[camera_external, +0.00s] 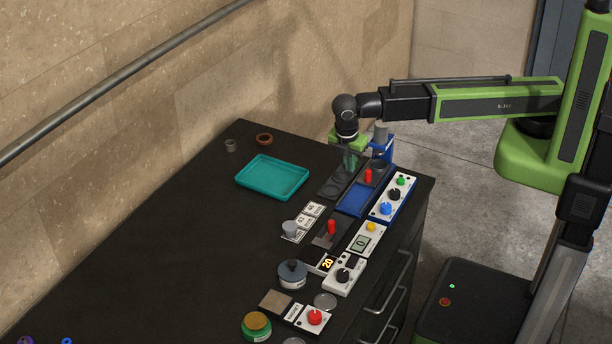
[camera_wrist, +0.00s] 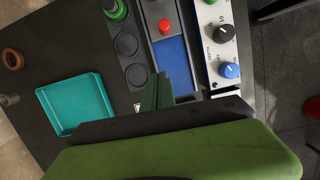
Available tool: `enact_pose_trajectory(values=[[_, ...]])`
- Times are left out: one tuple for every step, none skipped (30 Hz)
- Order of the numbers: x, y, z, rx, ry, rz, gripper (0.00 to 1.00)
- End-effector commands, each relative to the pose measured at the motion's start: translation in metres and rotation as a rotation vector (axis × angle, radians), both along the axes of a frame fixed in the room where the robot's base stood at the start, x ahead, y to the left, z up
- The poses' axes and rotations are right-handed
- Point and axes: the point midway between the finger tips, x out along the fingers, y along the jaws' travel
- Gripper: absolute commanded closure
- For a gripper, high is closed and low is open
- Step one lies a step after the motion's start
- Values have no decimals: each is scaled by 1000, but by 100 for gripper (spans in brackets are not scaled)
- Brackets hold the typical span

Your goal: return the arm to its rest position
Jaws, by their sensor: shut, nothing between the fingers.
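My arm reaches in from the right in the external view, with the wrist bent down over the far right of the dark bench. My gripper (camera_external: 349,164) points down above the dark strip with round recesses (camera_external: 336,184). In the wrist view my gripper's green fingers (camera_wrist: 158,88) lie together, with nothing between them. The strip (camera_wrist: 134,60) shows beside the fingers there, with a green round part (camera_wrist: 115,9) at its far end. The gap between fingertips and bench is hard to judge.
A blue press (camera_external: 383,150) stands close right of my gripper. A red-handled unit (camera_external: 368,176) and a knob panel (camera_external: 393,199) are nearby. A teal tray (camera_external: 272,176) lies left. Several devices line the bench's right edge; the bench's left is mostly clear.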

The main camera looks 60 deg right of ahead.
Motion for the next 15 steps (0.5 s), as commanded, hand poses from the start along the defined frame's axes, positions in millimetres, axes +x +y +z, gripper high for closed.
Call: enact_pose_trajectory(values=[[6,-23,-1,13,-13,-81,100],[12,-39,-1,25,-24,-149,100],[19,-66,-2,44,-44,-264,100],[25,-88,-3,60,-59,-361,100],[30,-111,-4,77,-77,-464,100],[36,-140,-4,98,-98,-598,100],[39,-160,-5,114,-114,-691,100],[41,-178,-5,127,-127,-780,100],[43,-201,-5,145,-144,-890,100],[44,-217,-6,156,-155,-965,100],[44,-232,-6,166,-167,-1041,100],[44,-251,-6,182,-181,-1135,100],[43,-265,-6,191,-191,-1204,100],[43,-279,-6,201,-201,-1270,100],[41,-296,-6,214,-214,-1358,100]])
